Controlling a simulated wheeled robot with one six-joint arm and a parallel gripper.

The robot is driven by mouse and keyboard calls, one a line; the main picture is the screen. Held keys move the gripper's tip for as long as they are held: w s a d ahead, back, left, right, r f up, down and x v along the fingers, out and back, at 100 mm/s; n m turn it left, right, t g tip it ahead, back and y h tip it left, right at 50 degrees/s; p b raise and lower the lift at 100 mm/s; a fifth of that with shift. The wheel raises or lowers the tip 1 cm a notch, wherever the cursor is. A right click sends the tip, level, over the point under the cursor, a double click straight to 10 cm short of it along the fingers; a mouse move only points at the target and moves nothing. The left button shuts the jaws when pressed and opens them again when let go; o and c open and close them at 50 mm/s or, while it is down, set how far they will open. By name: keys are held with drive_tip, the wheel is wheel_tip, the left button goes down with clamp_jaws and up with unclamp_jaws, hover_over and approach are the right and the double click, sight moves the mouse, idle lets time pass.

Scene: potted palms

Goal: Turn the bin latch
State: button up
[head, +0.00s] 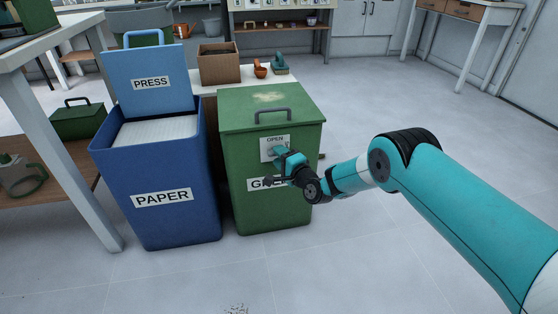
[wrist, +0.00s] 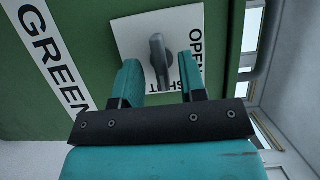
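The green bin (head: 272,200) stands shut, its lid down. On its front is a white plate (wrist: 128,30) marked OPEN and SHUT. The bin latch (wrist: 159,60) is a small grey lever on this plate. In the wrist view its long end points down, close to the word SHUT; OPEN is off to its right. My gripper (head: 278,156) is at the plate. In the wrist view my gripper (wrist: 158,66) is open, with one finger on each side of the latch and gaps showing. In the head view my gripper hides most of the latch.
A blue PAPER bin (head: 160,205) with its PRESS lid raised stands close on the left. The floor to the right is clear.

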drive_tip(key=shift+w+a, duration=0.15)
drive_tip(key=shift+w, duration=0.05)
clamp_jaws()
